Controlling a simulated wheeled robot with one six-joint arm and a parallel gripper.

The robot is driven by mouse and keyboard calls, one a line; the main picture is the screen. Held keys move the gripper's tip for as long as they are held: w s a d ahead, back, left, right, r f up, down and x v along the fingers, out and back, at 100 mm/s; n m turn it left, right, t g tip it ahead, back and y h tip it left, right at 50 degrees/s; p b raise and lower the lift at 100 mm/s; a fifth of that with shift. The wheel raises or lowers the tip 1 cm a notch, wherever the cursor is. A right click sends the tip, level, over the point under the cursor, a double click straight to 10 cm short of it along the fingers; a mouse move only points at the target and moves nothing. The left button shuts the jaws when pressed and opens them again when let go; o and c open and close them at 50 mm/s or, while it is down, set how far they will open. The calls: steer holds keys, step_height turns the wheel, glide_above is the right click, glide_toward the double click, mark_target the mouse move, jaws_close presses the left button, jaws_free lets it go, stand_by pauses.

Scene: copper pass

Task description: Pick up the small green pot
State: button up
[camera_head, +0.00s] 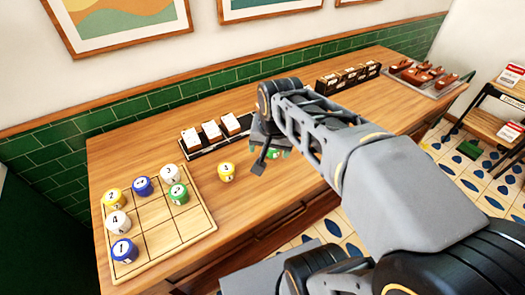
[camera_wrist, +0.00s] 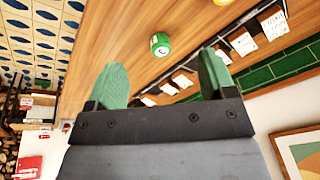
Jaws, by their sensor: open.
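A small green pot (camera_head: 274,154) with a pale label stands on the wooden counter, partly hidden behind my gripper in the head view. In the wrist view the green pot (camera_wrist: 160,46) is ahead of my fingertips, in line with the gap between them and apart from both. My gripper (camera_wrist: 164,75) is open and empty, with its green fingers spread. In the head view my gripper (camera_head: 263,158) is low over the counter, beside the pot. Another green-marked pot (camera_head: 177,194) stands on the gridded wooden board.
The gridded board (camera_head: 195,227) holds several yellow, blue and white pots. A loose yellow pot (camera_head: 226,172) stands between the board and my gripper. A dark rack with white cards (camera_head: 212,131) lies behind, close to the green-tiled wall. Another rack (camera_head: 348,77) and a tray (camera_head: 443,86) are farther right.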

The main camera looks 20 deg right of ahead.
steer(key=shift+o, duration=0.8)
steer(key=w+d+f+m+g+b, duration=0.1)
steer(key=w+d+f+m+b, duration=0.1)
steer(key=w+m, duration=0.7)
steer(key=shift+d+g+b, duration=0.4)
steer(key=shift+d+b, duration=0.15)
steer(key=shift+d, duration=0.45)
steer(key=w+d+f+m+b, duration=0.1)
steer(key=w+f+m, duration=0.1)
steer(key=f, duration=0.1)
steer(key=w+d+f+m+g, duration=0.1)
steer(key=w+f+m, duration=0.1)
steer(key=f+m, duration=0.1)
steer(key=w+d+f+m+b, duration=0.1)
steer(key=w+d+f+m, duration=0.1)
steer(key=f+m, duration=0.1)
steer(key=shift+w+f+b, duration=0.15)
steer(key=shift+f+b, duration=0.2)
steer(key=shift+f, duration=0.2)
steer(key=shift+d+f, duration=0.15)
steer(key=shift+f, duration=1.5)
steer(key=shift+d+f, duration=0.1)
steer(key=shift+f, duration=1.5)
steer(key=c, duration=1.1)
